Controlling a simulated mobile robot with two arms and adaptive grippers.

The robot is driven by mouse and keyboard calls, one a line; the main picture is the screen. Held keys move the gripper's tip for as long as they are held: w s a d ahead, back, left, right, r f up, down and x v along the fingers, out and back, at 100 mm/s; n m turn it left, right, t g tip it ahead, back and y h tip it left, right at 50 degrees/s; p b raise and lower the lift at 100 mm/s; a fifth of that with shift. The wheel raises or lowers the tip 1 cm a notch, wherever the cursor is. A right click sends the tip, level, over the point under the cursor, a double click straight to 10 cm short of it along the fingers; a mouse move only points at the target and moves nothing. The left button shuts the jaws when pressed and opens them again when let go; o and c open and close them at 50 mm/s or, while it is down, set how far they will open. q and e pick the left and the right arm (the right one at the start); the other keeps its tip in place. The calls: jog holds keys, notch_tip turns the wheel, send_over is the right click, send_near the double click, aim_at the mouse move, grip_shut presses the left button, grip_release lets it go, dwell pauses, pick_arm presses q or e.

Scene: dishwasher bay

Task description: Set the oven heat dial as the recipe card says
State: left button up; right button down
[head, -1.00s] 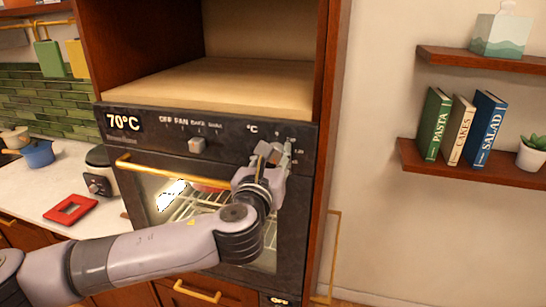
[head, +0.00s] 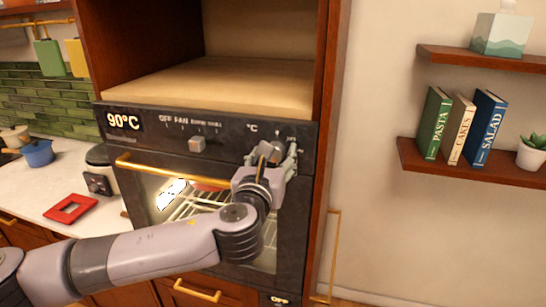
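The oven (head: 140,150) has a black control panel. Its display (head: 124,121) reads 90°C. My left gripper (head: 271,152) is at the right end of the panel, below the °C mark, with its fingers around the heat dial. The fingers and wrist mostly hide the dial and its scale, and the hold appears closed. A second knob (head: 197,145) sits under the OFF and FAN marks, apart from the gripper. My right gripper is out of view. I cannot make out a recipe card.
The gold oven door handle (head: 165,169) runs just below the panel, beside my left wrist. An empty wooden niche (head: 215,88) is above the oven. Shelves with books (head: 434,124) are on the right wall.

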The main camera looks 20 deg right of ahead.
pick_arm(q)
jog(key=shift+s, duration=0.1)
jog(key=v, duration=1.2)
jog(key=shift+f, duration=0.15)
